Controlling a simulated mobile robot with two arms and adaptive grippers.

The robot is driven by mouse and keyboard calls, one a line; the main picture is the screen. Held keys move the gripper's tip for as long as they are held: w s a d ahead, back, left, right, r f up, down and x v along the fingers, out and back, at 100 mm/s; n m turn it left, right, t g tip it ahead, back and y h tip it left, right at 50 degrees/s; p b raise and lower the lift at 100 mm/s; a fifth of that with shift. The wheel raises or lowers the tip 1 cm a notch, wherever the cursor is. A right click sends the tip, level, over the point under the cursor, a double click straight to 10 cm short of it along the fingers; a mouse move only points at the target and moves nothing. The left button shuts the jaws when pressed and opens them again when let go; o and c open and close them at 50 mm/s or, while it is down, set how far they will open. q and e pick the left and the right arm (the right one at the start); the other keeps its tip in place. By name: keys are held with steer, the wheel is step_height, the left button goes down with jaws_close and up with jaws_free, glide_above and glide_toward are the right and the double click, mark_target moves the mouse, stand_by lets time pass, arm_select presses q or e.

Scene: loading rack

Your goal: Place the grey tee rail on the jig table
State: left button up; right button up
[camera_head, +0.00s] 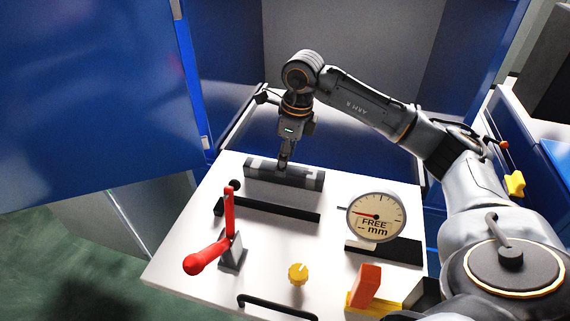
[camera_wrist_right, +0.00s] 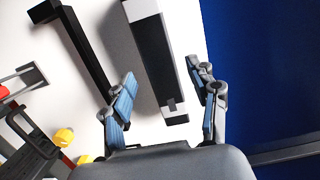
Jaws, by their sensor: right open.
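The grey tee rail (camera_head: 303,178) lies on the far part of the white jig table (camera_head: 200,262). It is a long bar with a dark strip and lighter grey parts. My right gripper (camera_head: 284,165) points down over the middle of the rail. In the right wrist view the rail (camera_wrist_right: 152,45) runs between the two spread blue-padded fingers of my right gripper (camera_wrist_right: 161,72), with gaps on both sides. The gripper is open and holds nothing. Whether the fingertips reach below the rail's top is hard to tell. My left gripper is not in view.
A black stop bar (camera_head: 267,208) lies in front of the rail. A red-handled clamp (camera_head: 230,215) stands at left and a dial gauge (camera_head: 375,217) reading FREE at right. A yellow knob (camera_head: 298,273) and an orange block (camera_head: 366,284) are nearer. Blue panels (camera_head: 80,90) flank the table.

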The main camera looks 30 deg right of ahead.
mark_target(291, 170)
step_height(291, 170, up, 10)
steer(key=s+d+b, duration=0.1)
steer(key=b, duration=0.1)
steer(key=shift+f, duration=0.1)
stand_by(1.2)
